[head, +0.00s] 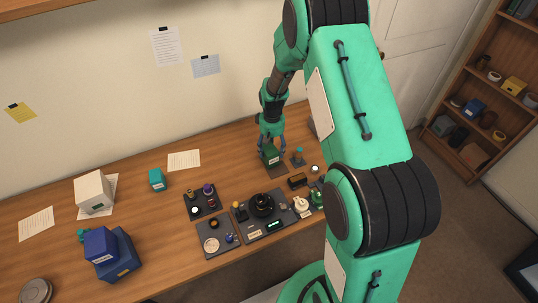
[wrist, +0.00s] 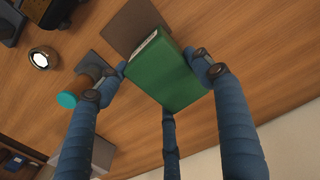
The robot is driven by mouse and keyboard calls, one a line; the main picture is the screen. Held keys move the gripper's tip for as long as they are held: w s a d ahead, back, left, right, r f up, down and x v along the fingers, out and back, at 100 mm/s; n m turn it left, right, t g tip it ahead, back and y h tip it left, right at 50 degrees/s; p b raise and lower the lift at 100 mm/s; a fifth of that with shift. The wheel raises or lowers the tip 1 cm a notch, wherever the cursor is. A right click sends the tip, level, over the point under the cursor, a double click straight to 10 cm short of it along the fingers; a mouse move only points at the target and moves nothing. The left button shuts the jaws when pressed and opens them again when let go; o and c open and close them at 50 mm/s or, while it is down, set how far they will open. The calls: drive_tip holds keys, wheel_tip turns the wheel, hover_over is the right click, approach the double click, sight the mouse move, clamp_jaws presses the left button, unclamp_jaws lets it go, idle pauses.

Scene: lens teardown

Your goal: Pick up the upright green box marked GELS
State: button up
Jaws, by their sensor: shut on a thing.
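The green box (wrist: 165,72) fills the middle of the wrist view, with a white label along one edge. My gripper (wrist: 160,80) is shut on it, with blue fingers on both of its sides and a third finger at its near edge. In the head view the green box (head: 271,155) is between the fingertips of my gripper (head: 271,144), over a brown mat (head: 279,172). I cannot tell whether it is touching the mat. The marking on the box is too small to read.
A small stand with a teal top (head: 298,158) is close to the right of the box. Dark trays with lens parts (head: 246,234) lie in front. The table behind the trays is mostly clear.

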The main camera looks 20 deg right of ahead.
drive_tip(key=shift+r, duration=0.15)
drive_tip(key=shift+c, duration=0.2)
drive_tip(key=shift+r, duration=0.55)
drive_tip(key=shift+s+a+r+p, duration=0.1)
drive_tip(key=shift+s+r+p, duration=0.15)
drive_tip(key=shift+r, duration=0.35)
drive_tip(key=shift+s+r+p, duration=0.15)
drive_tip(key=shift+s+r, duration=0.1)
drive_tip(key=shift+r, duration=0.35)
drive_tip(key=s+a+r+p, duration=0.1)
drive_tip(key=s+a, duration=0.2)
drive_tip(key=s, duration=1.1)
drive_tip(key=shift+s, duration=0.35)
